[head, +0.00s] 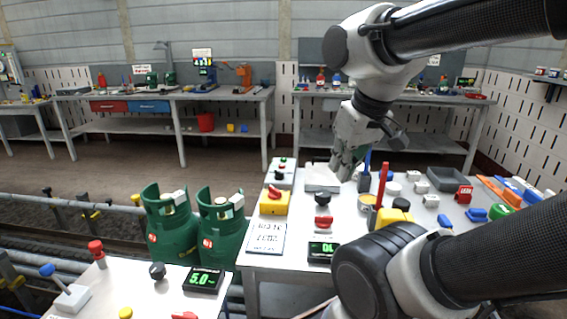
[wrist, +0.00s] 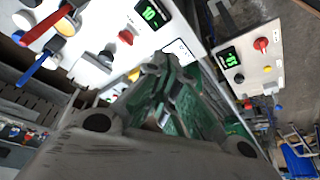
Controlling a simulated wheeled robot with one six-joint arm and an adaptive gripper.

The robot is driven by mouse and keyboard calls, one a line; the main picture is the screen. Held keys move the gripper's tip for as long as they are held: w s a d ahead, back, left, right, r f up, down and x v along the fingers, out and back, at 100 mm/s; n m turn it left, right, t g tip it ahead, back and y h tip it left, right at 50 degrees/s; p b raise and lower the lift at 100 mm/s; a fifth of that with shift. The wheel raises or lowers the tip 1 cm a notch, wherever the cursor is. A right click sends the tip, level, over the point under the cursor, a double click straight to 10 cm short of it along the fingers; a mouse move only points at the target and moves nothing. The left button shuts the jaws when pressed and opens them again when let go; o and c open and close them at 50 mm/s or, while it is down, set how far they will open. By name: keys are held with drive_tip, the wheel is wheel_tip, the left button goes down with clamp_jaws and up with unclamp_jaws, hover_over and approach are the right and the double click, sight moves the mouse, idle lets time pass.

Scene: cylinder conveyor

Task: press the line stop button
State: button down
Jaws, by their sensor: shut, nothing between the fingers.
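A red mushroom-shaped button (head: 96,250) stands upright on the front-left table; it also shows in the wrist view (wrist: 261,44). A box with red and green buttons (head: 283,163) stands at the back of the right table, and a yellow box with a red switch (head: 273,199) is in front of it. No readable label shows which one is the line stop button. My gripper (head: 345,162) is shut and empty above the right table, to the right of these boxes. In the wrist view the closed fingers (wrist: 165,80) point toward the green cylinders.
Two green gas cylinders (head: 172,235) stand between the tables. The left table also carries a black knob (head: 157,270), a blue-handled lever (head: 70,294) and a display (head: 203,280). The right table is crowded with a sign (head: 265,238), a grey tray (head: 447,179) and tools.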

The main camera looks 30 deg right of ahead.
idle(0.3)
drive_tip(key=w+r+m+y, duration=0.1)
drive_tip(key=w+r, duration=0.2)
drive_tip(key=w, duration=0.9)
drive_tip(key=m+t, duration=0.5)
drive_tip(key=m, duration=0.3)
hover_over(282, 166)
drive_tip(key=w+d, duration=0.1)
drive_tip(key=d, duration=0.1)
wheel_tip(282, 166, down, 15)
drive_tip(key=shift+a+h, duration=0.2)
drive_tip(key=shift+h, duration=0.1)
drive_tip(key=shift+f, duration=4.35)
drive_tip(key=shift+f, duration=0.1)
